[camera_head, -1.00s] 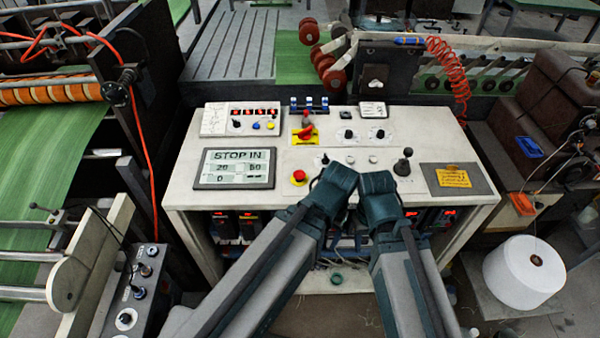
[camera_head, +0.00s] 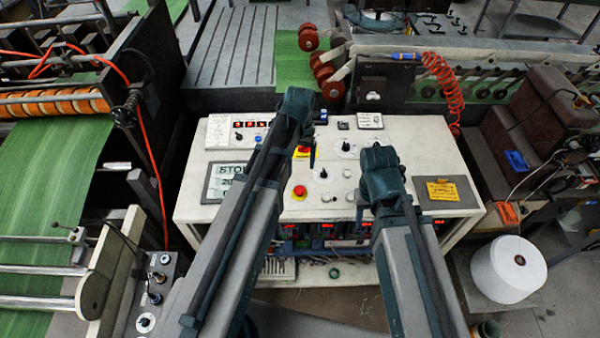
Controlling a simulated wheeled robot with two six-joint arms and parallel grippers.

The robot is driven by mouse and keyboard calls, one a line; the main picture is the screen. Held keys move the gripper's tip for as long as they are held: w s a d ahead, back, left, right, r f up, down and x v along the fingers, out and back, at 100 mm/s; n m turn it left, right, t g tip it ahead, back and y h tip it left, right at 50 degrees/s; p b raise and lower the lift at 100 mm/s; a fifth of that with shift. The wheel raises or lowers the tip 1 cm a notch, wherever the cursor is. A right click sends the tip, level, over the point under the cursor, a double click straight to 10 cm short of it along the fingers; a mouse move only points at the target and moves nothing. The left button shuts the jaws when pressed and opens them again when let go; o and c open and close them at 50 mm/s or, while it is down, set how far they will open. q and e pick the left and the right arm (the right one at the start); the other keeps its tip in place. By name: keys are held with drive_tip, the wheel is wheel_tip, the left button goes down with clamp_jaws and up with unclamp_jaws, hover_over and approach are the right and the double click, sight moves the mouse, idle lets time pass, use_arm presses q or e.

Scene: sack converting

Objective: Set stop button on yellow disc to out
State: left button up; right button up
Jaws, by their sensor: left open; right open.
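The red stop button (camera_head: 299,190) sits on its round yellow disc (camera_head: 299,197) on the sloping white console, just right of my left forearm. At this size I cannot tell whether it is pressed in or out. The display (camera_head: 222,180) is partly covered by my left arm; only the start of its text, "STO", shows. My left gripper (camera_head: 312,155) points down above the console, beyond the button and apart from it; only a sliver shows, and it is open. My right gripper (camera_head: 360,215) is low near the console's front edge, mostly hidden by its wrist, and open.
A red switch on a yellow plate (camera_head: 303,152) lies behind the button, partly covered by my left arm. Black knobs (camera_head: 346,146) stand to the right. A sign plate (camera_head: 443,191) is at the console's right. A white roll (camera_head: 508,268) stands beyond the right edge.

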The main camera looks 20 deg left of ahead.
sight(299, 188)
use_arm(q)
wheel_tip(299, 188, down, 14)
drive_tip(key=b, duration=1.4)
drive_tip(key=shift+r, duration=0.1)
clamp_jaws()
idle(0.9)
